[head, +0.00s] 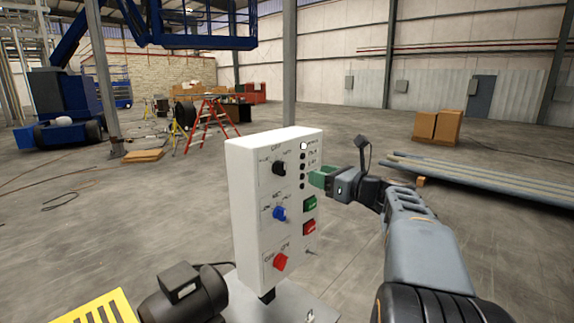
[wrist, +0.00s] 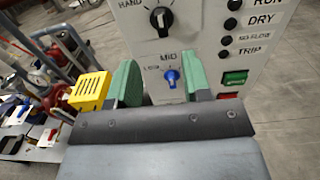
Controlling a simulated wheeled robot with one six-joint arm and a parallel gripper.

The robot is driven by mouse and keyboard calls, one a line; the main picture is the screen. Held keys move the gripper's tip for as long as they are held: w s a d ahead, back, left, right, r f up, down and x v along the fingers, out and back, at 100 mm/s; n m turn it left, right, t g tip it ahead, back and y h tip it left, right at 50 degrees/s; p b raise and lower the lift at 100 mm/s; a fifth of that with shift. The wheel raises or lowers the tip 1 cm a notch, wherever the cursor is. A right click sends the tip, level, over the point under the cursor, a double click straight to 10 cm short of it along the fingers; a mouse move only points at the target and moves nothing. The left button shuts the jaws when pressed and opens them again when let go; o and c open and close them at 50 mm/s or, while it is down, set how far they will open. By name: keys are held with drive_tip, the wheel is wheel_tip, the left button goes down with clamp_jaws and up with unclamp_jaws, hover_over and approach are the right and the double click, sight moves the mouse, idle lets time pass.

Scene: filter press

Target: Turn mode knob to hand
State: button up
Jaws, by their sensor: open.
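The mode knob is a black rotary knob (head: 279,168) high on the white control box (head: 238,215). In the wrist view the black knob (wrist: 161,18) is at the top edge, with HAND printed to its left. Its white mark seems to point roughly upward, but the label above is cut off. My gripper (head: 320,179) is open and empty, in front of the panel's right side in the head view. In the wrist view my gripper (wrist: 162,82) has its green fingers on either side of the blue knob (wrist: 171,77), below the black knob. Contact cannot be told.
Indicator lamps (head: 303,165), a green button (head: 309,203) and a red button (head: 309,227) line the panel's right side. A red knob (head: 280,261) sits low. A motor (head: 183,295) and yellow guard (head: 98,308) stand at front left.

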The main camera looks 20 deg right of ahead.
sight(285, 164)
drive_tip(key=p+x, duration=0.3)
drive_tip(key=x, duration=0.9)
clamp_jaws()
